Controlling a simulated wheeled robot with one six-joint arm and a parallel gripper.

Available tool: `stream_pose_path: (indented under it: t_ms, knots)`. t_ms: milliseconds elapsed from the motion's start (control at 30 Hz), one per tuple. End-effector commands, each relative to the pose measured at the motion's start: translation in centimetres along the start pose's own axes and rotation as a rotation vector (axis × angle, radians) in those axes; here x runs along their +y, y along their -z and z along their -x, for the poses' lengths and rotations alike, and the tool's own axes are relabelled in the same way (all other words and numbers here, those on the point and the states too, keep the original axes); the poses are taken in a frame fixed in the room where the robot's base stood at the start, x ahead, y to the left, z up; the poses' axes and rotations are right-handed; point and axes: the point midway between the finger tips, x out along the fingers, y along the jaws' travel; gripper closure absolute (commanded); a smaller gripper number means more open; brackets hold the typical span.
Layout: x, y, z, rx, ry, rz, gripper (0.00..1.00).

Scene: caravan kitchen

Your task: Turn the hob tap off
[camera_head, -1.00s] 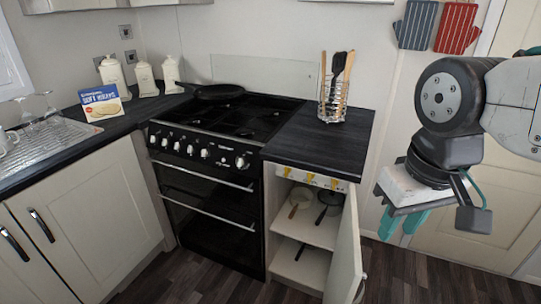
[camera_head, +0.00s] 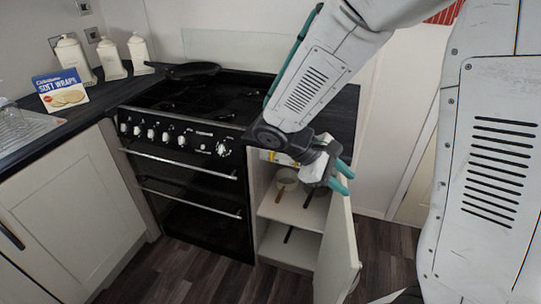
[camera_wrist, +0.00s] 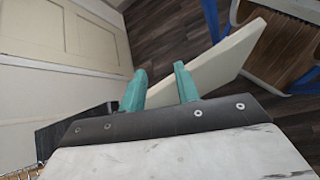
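The strip with the yellow gas taps (camera_head: 272,156) runs along the top of the open cupboard, just under the worktop. Only a little of it shows; my arm hides the rest, so I cannot tell which tap is the hob's or how it is set. No tap shows in that view.
The cupboard door (camera_head: 342,240) stands open beside my gripper; it also shows beyond the fingers in the wrist view (camera_wrist: 225,62). The black cooker (camera_head: 190,150) is to the left. Dark floor is clear in front.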

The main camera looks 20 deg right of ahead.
Motion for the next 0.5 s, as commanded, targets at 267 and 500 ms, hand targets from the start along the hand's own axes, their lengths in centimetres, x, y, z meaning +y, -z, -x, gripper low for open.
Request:
stream_pose_path:
  t_ms: [267,500]
  knots:
    - [4.5,11.5,-1.8,-0.202,-0.452,0.382,0.68]
    - [5.8,24.6,-1.4,-0.295,-0.924,0.718,0.68]
